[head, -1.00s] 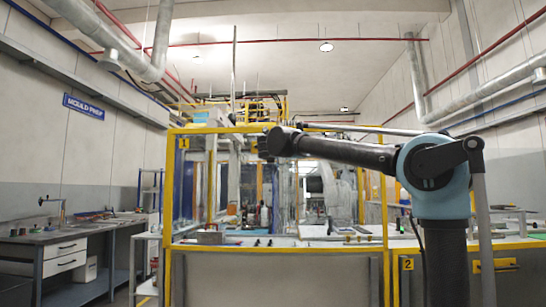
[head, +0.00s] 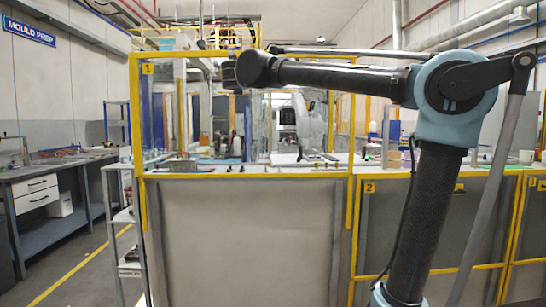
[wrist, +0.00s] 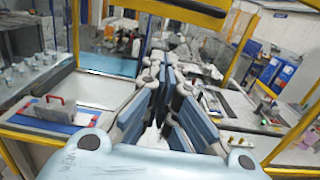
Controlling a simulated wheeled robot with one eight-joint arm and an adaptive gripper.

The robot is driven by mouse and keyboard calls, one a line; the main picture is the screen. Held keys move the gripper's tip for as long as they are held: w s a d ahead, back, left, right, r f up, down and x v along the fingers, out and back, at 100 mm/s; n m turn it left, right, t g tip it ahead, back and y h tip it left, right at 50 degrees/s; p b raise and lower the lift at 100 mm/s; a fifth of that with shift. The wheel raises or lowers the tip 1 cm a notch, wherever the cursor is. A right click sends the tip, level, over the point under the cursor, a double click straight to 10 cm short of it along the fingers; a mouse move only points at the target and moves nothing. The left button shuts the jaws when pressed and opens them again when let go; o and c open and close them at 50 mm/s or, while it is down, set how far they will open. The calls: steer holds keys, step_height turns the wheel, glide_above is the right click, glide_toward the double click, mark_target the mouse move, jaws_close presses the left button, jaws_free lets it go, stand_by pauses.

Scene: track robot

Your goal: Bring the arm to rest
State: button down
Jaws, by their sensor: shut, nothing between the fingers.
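My arm reaches across the head view from right to left, its dark forearm (head: 330,74) held roughly level above the yellow-framed enclosure. My gripper (head: 232,74) is a small dark shape at the left end of the arm there. In the wrist view my gripper (wrist: 163,78) shows its two blue-and-grey fingers drawn together, with nothing held between them. The view past the fingers is cluttered and somewhat blurred.
A yellow-framed enclosure (head: 250,174) with a panel marked 1 stands ahead. A workbench (head: 35,178) and a small shelf trolley (head: 122,215) stand at left, with clear floor (head: 85,265) between.

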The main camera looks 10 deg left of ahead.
steer(key=d+f+m+g+h, duration=0.3)
steer(key=d+f+m, duration=0.4)
steer(key=d+f, duration=0.45)
steer(key=d+f+m+g+h, duration=0.25)
steer(key=d+f+m, duration=0.5)
steer(key=d, duration=0.75)
steer(key=s+d+f+m+g+h, duration=0.25)
steer(key=s+d+f+m, duration=0.3)
steer(key=d+f, duration=0.45)
steer(key=s+d+f+m+g+y, duration=0.1)
steer(key=s+d+f+m+g, duration=0.1)
steer(key=s+d+f+m, duration=0.5)
steer(key=s+f+m+g, duration=0.1)
steer(key=s+f+g, duration=0.3)
steer(key=f, duration=0.6)
steer(key=s+a+f+m+g+y, duration=0.1)
steer(key=s+f+m+y, duration=0.3)
steer(key=s+f+m, duration=0.5)
steer(key=s+f+g, duration=0.1)
steer(key=s+f, duration=0.6)
steer(key=f, duration=0.2)
steer(key=shift+s+a, duration=0.2)
steer(key=shift+a, duration=0.05)
